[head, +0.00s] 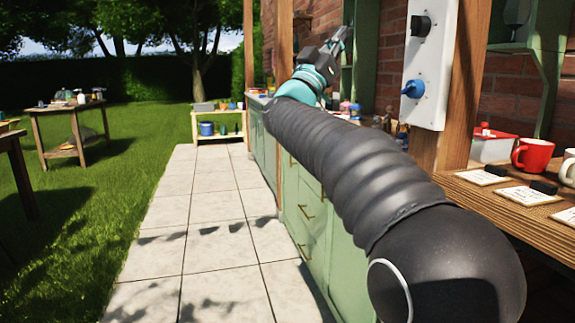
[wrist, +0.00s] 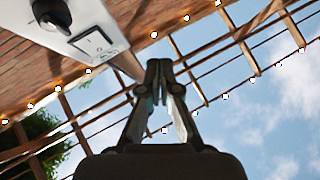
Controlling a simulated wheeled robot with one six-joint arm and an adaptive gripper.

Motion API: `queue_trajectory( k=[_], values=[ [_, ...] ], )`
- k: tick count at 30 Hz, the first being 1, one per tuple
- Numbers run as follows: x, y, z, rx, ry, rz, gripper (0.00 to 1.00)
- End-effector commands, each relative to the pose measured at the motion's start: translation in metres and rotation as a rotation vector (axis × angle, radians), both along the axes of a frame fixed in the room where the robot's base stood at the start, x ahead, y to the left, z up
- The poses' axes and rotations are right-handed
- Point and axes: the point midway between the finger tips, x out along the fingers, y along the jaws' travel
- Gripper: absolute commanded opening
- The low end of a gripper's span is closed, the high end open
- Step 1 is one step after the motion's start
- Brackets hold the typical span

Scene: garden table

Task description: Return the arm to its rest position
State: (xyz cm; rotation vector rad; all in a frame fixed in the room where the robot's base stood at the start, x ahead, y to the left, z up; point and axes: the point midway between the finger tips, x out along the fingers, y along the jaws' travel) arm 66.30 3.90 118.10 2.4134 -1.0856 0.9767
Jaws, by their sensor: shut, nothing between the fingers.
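My arm stretches out from the lower right of the head view, in a dark ribbed sleeve. My gripper (head: 338,38) is at its far end, raised in front of the brick wall and green shelving. In the wrist view my gripper (wrist: 166,68) points upward with its fingertips together and nothing between them. Open sky and pergola beams lie behind it there.
A white panel (head: 431,60) with a black knob and a blue knob is on a wooden post right of my arm. The paved path (head: 190,217) is clear.

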Motion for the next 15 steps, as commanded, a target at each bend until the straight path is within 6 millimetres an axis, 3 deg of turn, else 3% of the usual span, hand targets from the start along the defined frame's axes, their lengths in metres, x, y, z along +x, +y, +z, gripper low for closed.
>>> queue_trajectory(
  k=[3, 7, 11, 15],
  values=[
    [0.045, 0.038, -0.038, -0.033, 0.123, 0.252, 0.0],
    [0.072, 0.077, -0.085, -0.027, 0.287, 0.508, 0.0],
    [0.077, 0.105, -0.14, 0.014, 0.485, 0.718, 0.0],
    [0.059, 0.121, -0.208, 0.101, 0.728, 0.883, 0.0]
  ],
)
